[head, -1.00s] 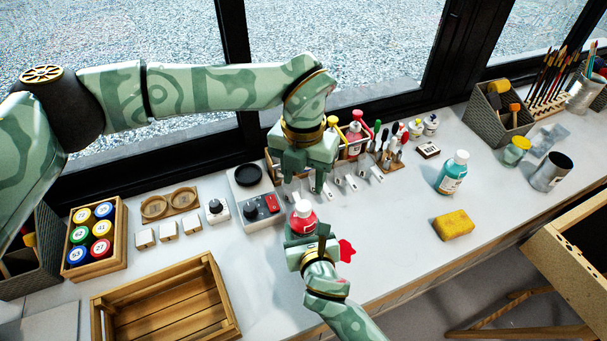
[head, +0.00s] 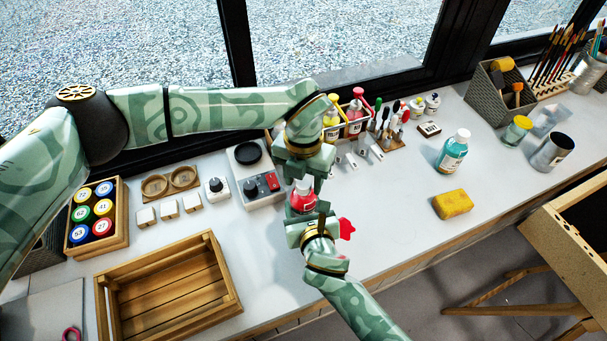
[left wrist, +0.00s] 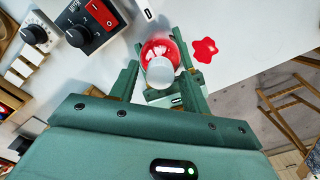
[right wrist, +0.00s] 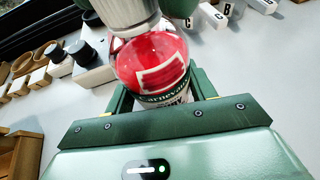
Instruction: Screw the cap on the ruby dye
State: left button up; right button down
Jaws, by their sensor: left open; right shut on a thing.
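The ruby dye is a red bottle (head: 302,203) with a white label, standing upright at the middle of the bench; the right wrist view shows its red body (right wrist: 150,62). A white ribbed cap (right wrist: 124,12) sits at its top, also seen in the left wrist view (left wrist: 160,72); I cannot tell how tightly it is seated. My right gripper (head: 306,222) is shut on the bottle from the front. My left gripper (head: 304,180) is open above it, pointing down, its fingers (left wrist: 160,82) on either side of the cap with gaps showing.
A red splash (head: 346,228) lies right of the bottle. A scale-like device with a red switch (head: 262,187) stands to its left, and a rack of bottles (head: 353,125) behind. A wooden crate (head: 232,300) is at front left, a yellow sponge (head: 453,204) at right. The bench between splash and sponge is clear.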

pick_arm(q)
jog(key=c, duration=1)
jog(key=o, duration=1.1)
jog(key=shift+o, duration=0.2)
notch_tip(320, 180, up, 12)
